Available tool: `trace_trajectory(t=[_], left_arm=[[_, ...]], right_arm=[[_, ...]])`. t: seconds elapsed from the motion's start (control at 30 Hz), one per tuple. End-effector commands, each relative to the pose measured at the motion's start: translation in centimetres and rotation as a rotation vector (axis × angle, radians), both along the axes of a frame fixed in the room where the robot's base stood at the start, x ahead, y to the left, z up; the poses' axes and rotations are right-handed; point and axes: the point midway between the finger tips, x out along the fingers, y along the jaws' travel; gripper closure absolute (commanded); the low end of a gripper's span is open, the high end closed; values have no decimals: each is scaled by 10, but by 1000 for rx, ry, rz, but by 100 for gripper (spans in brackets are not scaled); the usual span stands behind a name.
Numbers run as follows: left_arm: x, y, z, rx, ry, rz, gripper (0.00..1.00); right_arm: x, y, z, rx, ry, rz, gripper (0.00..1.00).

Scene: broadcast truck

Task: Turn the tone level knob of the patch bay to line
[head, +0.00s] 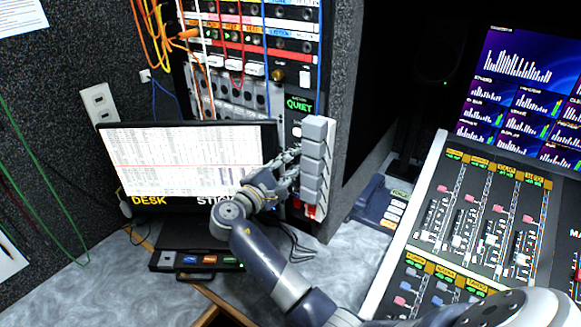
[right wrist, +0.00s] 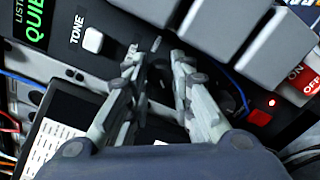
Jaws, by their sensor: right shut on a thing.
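The patch bay (head: 225,97) stands behind the monitor, with a dark panel on its right side. On that panel the right wrist view shows the label TONE and a white button (right wrist: 93,39) beside it. My right gripper (head: 291,167) reaches this panel, just left of a column of grey blocks. In the right wrist view its fingers (right wrist: 160,62) are closed around a small dark part, the tone level knob (right wrist: 157,74). The fingers hide most of the knob, and I cannot read its pointer setting. My left gripper is not in view.
The grey blocks (head: 314,160) stick out close to the right of my gripper. A monitor (head: 180,160) stands to its left. A red button (right wrist: 259,117) and a lit OFF switch are nearby. Orange, yellow and blue cables hang at the patch bay. A mixing console (head: 480,215) is at right.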

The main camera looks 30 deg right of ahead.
Motion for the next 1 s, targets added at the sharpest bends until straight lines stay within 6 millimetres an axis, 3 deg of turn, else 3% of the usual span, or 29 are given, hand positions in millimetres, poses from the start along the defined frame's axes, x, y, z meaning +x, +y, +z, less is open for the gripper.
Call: trace_trajectory(t=[0.5, 0.53, 0.57, 1.0], left_arm=[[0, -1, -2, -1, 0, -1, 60], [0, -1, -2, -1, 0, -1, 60], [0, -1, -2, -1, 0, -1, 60], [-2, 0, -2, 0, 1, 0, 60]], right_arm=[[-1, 0, -1, 10, -20, -2, 100], [-1, 0, -1, 10, -19, -2, 74], [-1, 0, -1, 10, -19, -2, 69], [-3, 8, -1, 10, -18, 2, 69]])
